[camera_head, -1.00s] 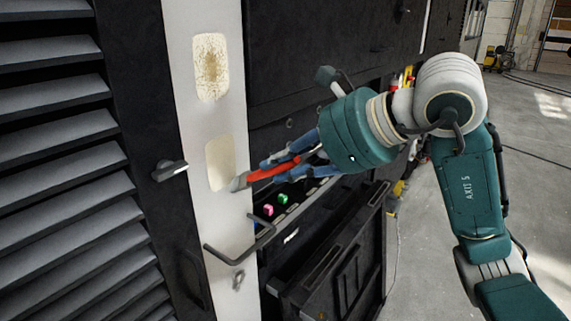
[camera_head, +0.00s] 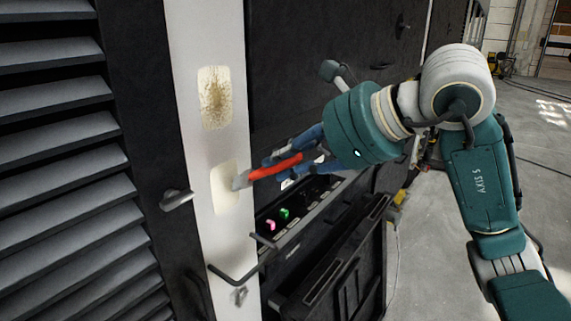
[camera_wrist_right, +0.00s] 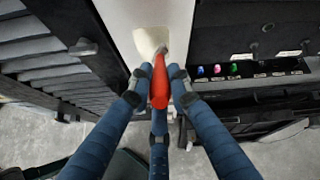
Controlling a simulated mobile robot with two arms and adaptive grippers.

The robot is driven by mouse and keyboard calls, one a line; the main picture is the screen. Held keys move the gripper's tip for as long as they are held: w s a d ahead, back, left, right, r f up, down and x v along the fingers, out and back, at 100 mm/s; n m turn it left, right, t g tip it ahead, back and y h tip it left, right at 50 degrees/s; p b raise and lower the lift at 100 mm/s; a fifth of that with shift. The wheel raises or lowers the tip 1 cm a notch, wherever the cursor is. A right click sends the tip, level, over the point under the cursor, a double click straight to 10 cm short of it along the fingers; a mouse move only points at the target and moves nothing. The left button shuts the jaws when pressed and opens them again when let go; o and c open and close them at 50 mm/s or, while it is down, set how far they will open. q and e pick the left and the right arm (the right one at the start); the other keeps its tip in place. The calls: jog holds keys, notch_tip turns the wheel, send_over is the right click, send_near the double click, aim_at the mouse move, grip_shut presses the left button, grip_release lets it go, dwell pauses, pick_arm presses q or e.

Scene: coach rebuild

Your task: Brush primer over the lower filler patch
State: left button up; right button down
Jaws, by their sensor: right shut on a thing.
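The lower filler patch (camera_head: 225,188) is a cream rectangle on the white upright panel (camera_head: 212,150) in the head view. It also shows in the right wrist view (camera_wrist_right: 146,40). My right gripper (camera_head: 277,163) is shut on a brush with a red handle (camera_head: 275,168). The brush's grey tip (camera_head: 240,181) is at the right edge of the lower patch; I cannot tell whether it touches. In the right wrist view the red handle (camera_wrist_right: 159,82) lies between the blue fingers. The upper patch (camera_head: 214,97) is cream with a rough brown middle. My left gripper is not in view.
A grey handle (camera_head: 177,199) sticks out left of the panel, beside dark louvres (camera_head: 50,140). A dark bent bar (camera_head: 238,276) is below the patch. A dark ledge with pink and green pieces (camera_head: 285,213) is to the right. Open floor lies far right.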

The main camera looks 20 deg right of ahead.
jog(key=shift+r+p, duration=1.75)
jog(key=shift+r, duration=0.95)
notch_tip(320, 180, down, 11)
jog(key=a+b, duration=0.1)
jog(key=b, duration=1)
notch_tip(320, 180, up, 11)
jog(key=s+a+p, duration=0.1)
jog(key=p, duration=0.7)
jog(key=shift+s+a, duration=0.25)
jog(key=shift+s, duration=0.1)
jog(key=shift+d+f, duration=0.1)
